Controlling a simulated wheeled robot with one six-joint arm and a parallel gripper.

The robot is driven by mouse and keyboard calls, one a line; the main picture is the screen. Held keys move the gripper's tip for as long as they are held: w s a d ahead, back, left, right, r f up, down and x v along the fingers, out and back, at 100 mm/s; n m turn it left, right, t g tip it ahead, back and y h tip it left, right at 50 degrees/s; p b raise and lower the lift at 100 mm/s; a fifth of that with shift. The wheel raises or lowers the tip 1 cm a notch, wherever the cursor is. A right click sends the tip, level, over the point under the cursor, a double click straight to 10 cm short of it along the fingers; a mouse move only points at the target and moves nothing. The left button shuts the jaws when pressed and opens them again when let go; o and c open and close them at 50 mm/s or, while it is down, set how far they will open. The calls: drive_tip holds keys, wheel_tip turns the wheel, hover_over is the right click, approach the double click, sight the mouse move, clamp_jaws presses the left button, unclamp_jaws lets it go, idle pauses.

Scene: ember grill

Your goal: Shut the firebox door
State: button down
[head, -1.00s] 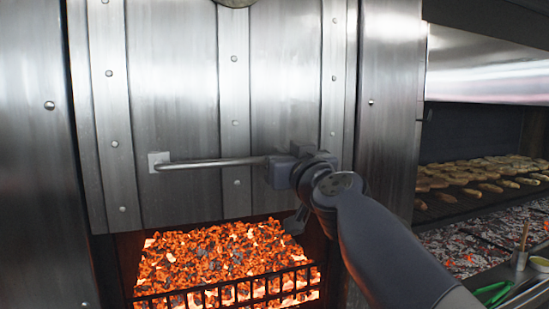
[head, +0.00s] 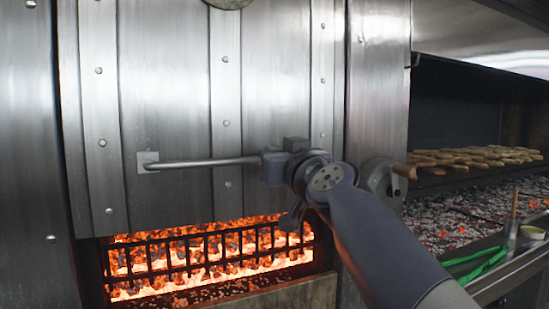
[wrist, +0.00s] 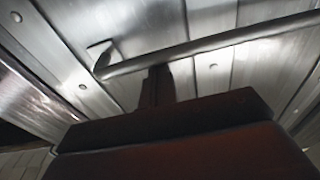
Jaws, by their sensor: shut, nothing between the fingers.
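The steel firebox door (head: 170,95) is a tall riveted plate that hangs partly down over the firebox opening. Glowing coals (head: 200,250) show below its lower edge behind a black grate (head: 160,258). A horizontal bar handle (head: 205,162) runs across the door, its left mount in plain view and its right end hidden by my gripper (head: 273,167). My gripper is shut and empty at the right part of the bar. In the wrist view the dark fingers (wrist: 157,80) reach up against or just beside the bar (wrist: 210,46); I cannot tell whether they touch it.
A round crank with a wooden grip (head: 383,185) is on the frame right of the door. Skewers (head: 470,158) lie over embers (head: 455,215) at the right. Green tongs (head: 475,262) and a small pot (head: 532,232) rest on the ledge near my arm.

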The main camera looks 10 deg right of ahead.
wheel_tip(320, 180, down, 18)
drive_tip(key=b, duration=1.7)
drive_tip(key=shift+w+a, duration=0.15)
drive_tip(key=shift+w, duration=0.05)
drive_tip(key=shift+r, duration=0.2)
wheel_tip(320, 180, up, 5)
drive_tip(key=p, duration=0.4)
drive_tip(key=b+v, duration=0.5)
drive_tip(key=v, duration=0.4)
drive_tip(key=shift+s+f+b, duration=0.25)
drive_tip(key=shift+f+b, duration=0.05)
drive_tip(key=shift+b, duration=0.1)
drive_tip(key=p+x, duration=0.5)
drive_tip(key=x, duration=0.4)
drive_tip(key=shift+w+f+b, duration=0.2)
drive_tip(key=shift+f+b, duration=1.5)
drive_tip(key=shift+f, duration=0.25)
